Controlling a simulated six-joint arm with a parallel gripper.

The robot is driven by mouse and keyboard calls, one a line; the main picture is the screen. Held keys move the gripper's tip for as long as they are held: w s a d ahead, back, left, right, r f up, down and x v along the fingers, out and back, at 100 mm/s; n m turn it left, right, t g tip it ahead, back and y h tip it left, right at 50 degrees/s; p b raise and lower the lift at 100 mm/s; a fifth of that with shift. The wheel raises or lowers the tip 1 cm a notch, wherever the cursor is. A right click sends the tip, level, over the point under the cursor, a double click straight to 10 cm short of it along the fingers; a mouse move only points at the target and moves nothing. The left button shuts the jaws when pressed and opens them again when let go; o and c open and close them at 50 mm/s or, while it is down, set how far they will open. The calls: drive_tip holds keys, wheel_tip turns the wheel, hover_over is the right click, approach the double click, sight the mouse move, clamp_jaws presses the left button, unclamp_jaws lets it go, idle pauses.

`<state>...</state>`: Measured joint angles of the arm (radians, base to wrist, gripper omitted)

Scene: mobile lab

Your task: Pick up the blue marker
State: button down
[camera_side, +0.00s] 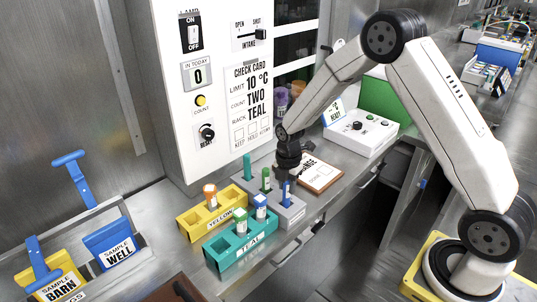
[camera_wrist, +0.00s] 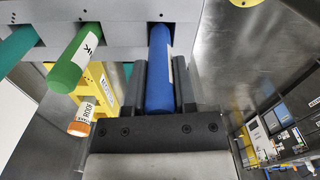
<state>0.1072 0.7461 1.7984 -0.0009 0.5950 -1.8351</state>
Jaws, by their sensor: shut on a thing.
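The blue marker (camera_side: 286,191) stands in the right hole of the grey rack (camera_side: 293,212). In the wrist view the blue marker (camera_wrist: 159,78) runs from a hole in the grey rack (camera_wrist: 120,38) down between my fingers. My gripper (camera_side: 287,174) is above the rack at the marker's upper part. In the wrist view my gripper (camera_wrist: 161,66) is shut on the marker, one finger on each side. The marker's lower end is hidden in the rack. A green marker (camera_side: 266,177) and a teal marker (camera_side: 247,167) stand in the same rack.
A yellow rack (camera_side: 197,222) and a teal rack (camera_side: 222,258), both holding capped tubes, stand close by. A clipboard (camera_side: 321,178) lies behind my gripper, near a white box (camera_side: 362,135). The white panel (camera_side: 215,90) rises at the back. Sample bins (camera_side: 108,243) are at left.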

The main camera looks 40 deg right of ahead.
wheel_tip(320, 180, up, 8)
drive_tip(key=shift+f, duration=0.1)
idle(0.4)
idle(0.6)
drive_tip(key=w+a+r, duration=0.4)
drive_tip(key=w+a, duration=0.3)
drive_tip(key=w+a+r, duration=0.5)
drive_tip(key=w+a, duration=0.2)
drive_tip(key=a, duration=0.1)
drive_tip(key=shift+r, duration=0.3)
